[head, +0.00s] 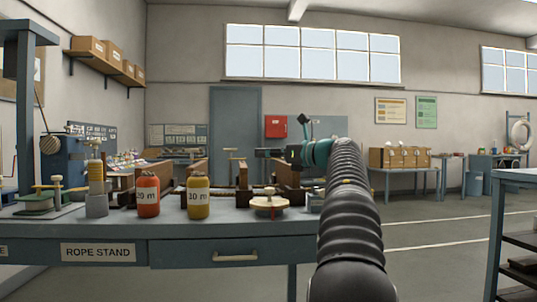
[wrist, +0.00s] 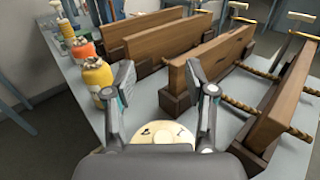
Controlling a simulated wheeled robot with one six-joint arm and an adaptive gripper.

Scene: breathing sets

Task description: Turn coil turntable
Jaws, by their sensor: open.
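The coil turntable (head: 269,203) is a pale round disc with a knob on top and a red mark at its front, near the front edge of the bench. In the wrist view, the pale disc (wrist: 160,134) shows between the bases of my fingers, with small dark symbols on it; its lower part is hidden by my gripper body. My gripper (wrist: 166,84) is open, with its fingers spread and nothing between them. In the head view, my gripper (head: 268,153) is above the bench and higher than the turntable, apart from it.
A red jar (head: 148,197) and a yellow jar (head: 198,200) stand left of the turntable on the bench (head: 120,225). Wooden boards with ropes (wrist: 225,55) stand behind and beside it. A blue machine (head: 62,160) is at the far left.

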